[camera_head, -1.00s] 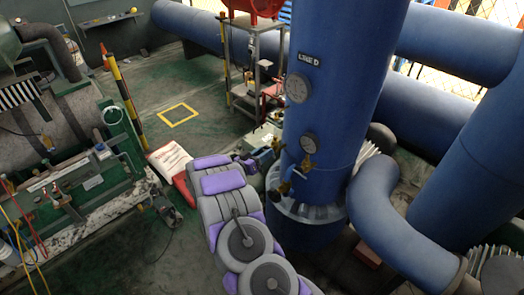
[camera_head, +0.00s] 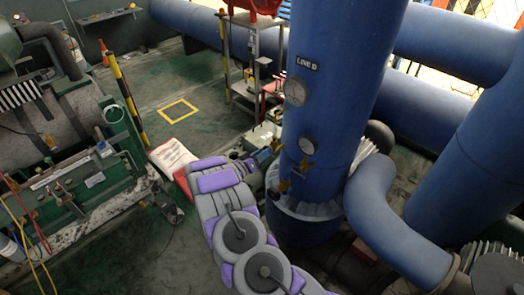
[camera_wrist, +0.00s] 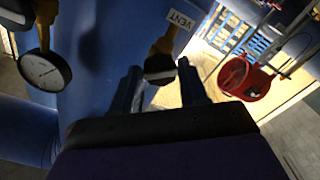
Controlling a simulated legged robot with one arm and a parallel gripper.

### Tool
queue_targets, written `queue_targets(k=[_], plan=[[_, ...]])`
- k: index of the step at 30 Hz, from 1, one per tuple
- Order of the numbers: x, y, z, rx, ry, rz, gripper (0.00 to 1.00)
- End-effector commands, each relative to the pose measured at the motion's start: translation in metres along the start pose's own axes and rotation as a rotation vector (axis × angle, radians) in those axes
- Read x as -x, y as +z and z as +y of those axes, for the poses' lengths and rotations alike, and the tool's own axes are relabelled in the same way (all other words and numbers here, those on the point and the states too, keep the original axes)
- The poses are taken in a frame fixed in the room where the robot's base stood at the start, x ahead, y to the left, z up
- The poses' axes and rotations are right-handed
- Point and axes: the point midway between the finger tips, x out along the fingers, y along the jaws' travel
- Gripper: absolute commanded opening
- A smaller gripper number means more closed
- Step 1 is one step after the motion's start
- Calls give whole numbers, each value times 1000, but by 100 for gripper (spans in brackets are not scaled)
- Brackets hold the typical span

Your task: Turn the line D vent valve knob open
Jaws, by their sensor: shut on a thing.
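The blue line D pipe (camera_head: 335,110) stands upright right of centre, with a LINE D label (camera_head: 307,64) above its gauges. In the wrist view, the dark vent valve knob (camera_wrist: 159,65) sits between the two fingers of my gripper (camera_wrist: 160,78), below its yellow valve body (camera_wrist: 165,42). A VENT label (camera_wrist: 180,20) is beside it. My gripper is shut on the knob; the fingers' exact contact is dark and hard to see. In the head view my gripper (camera_head: 272,147) reaches the pipe's left side, and the knob cannot be made out there.
Two gauges, upper (camera_head: 296,92) and lower (camera_head: 307,145), are on the pipe. Another yellow valve (camera_head: 284,186) is low on it. A curved blue pipe (camera_head: 385,220) lies to the right. A wheeled rack (camera_head: 255,60) stands behind. Open floor (camera_head: 150,75) lies at the left.

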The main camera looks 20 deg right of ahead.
Motion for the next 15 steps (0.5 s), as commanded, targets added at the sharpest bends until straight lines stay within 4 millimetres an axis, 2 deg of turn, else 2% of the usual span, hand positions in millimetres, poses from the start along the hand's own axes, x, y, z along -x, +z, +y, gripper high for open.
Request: queue_targets(k=[1,6,15], plan=[[0,-6,1,25,-3,7,7],[0,-5,0,120,-3,7,7],[0,-4,-1,144,-2,8,7]])
